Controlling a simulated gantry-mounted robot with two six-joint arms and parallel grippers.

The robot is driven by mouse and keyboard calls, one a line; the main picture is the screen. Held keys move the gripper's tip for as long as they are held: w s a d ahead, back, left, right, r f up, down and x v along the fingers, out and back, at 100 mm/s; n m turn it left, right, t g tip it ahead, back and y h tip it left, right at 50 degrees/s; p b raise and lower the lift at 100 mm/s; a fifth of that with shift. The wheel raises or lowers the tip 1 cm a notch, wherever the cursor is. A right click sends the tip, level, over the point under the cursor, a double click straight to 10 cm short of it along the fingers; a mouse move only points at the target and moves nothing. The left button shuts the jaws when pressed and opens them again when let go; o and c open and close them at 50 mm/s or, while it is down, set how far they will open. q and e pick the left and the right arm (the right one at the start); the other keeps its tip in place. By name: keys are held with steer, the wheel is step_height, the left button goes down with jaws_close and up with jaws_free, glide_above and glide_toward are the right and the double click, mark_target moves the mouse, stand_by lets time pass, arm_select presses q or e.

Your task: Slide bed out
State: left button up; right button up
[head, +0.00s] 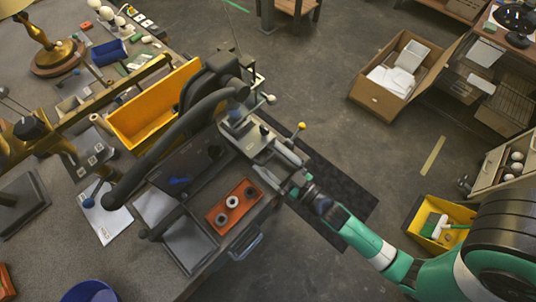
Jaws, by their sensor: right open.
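A grey metal machine bed (262,143) lies at the middle of the head view, on the right edge of the workbench. It carries metal blocks and has a lever with a yellow knob (301,126) beside it. My right gripper (295,186) is open at the lower right end of the bed. It is close to the bed's end, but I cannot tell whether it touches it. The small size of the fingers hides what lies between them. My left gripper is not in view.
An orange block (231,206) with round parts sits nearby. A cardboard box (381,97) and a yellow bin with a brush (458,214) stand on the floor. Open floor lies between.

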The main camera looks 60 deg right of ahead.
steer(key=shift+w+d, duration=0.1)
steer(key=shift+w, duration=0.55)
steer(key=shift+r, duration=0.1)
jaws_close()
